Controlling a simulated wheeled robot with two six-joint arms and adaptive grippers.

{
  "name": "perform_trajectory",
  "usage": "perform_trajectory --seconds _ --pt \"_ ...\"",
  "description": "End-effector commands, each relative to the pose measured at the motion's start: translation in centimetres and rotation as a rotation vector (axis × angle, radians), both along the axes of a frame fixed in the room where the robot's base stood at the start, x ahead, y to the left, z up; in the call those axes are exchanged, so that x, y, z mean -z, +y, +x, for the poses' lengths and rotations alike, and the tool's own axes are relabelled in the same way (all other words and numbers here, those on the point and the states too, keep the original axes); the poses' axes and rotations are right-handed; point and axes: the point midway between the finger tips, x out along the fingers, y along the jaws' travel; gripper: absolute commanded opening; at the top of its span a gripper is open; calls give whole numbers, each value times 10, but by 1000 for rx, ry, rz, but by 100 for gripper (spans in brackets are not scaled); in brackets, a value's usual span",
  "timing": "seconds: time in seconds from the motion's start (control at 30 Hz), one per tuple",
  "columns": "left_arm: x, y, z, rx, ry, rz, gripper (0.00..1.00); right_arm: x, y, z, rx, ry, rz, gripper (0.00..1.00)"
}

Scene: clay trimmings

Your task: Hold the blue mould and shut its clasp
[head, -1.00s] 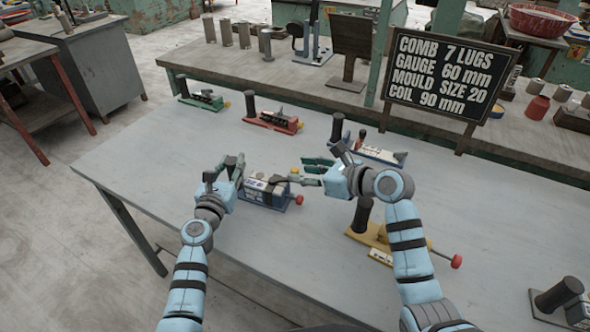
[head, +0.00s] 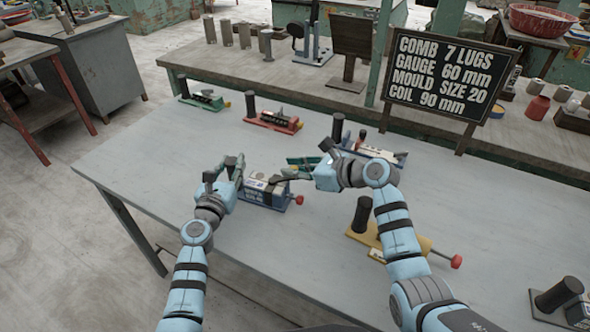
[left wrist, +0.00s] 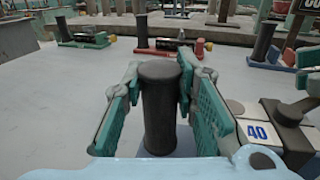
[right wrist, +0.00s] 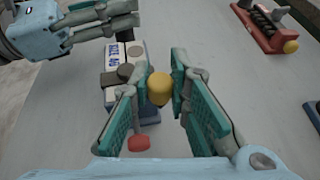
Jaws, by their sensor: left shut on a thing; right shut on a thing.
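The blue mould (head: 265,193) lies on the grey table, with a pale block on a blue base. My left gripper (head: 236,170) is shut on the mould's upright black handle (left wrist: 160,110). My right gripper (head: 287,169) is at the mould's right end, with its fingers on either side of a yellow knob (right wrist: 159,88) and shut on it. A red knob (right wrist: 139,143) on the mould's end sticks out below. The fingers hide the yellow knob in the head view, and I cannot make out the clasp's position.
A green mould (head: 205,99) and a red mould (head: 272,122) stand at the back of the table. Another blue-based mould (head: 378,152) stands behind my right gripper. A yellow mould (head: 365,238) stands by my right forearm. The table's left front (head: 140,180) is clear.

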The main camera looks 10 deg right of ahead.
Motion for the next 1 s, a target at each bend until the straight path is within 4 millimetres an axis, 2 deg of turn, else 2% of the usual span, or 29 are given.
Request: perform_trajectory --seconds 0.3,0.33,0.43,0.47,0.77,0.87,1.0 --pt "0 -1 0 1 -1 -1 0 0 0 2 -35 -1 4 0" --pt "0 -1 0 1 -1 -1 0 0 0 1 -35 -1 4 20" --pt "0 0 0 1 -1 -1 0 0 0 1 -35 -1 4 36" --pt "0 0 0 1 -1 -1 0 0 0 1 -35 -1 4 38" --pt "0 -1 0 1 -1 -1 0 -1 -2 1 -33 -2 4 38" --pt "0 -1 0 1 -1 -1 0 -5 -11 -5 -31 -2 2 38" --pt "0 0 0 1 0 -1 0 -18 -36 -26 -31 -5 -1 38"
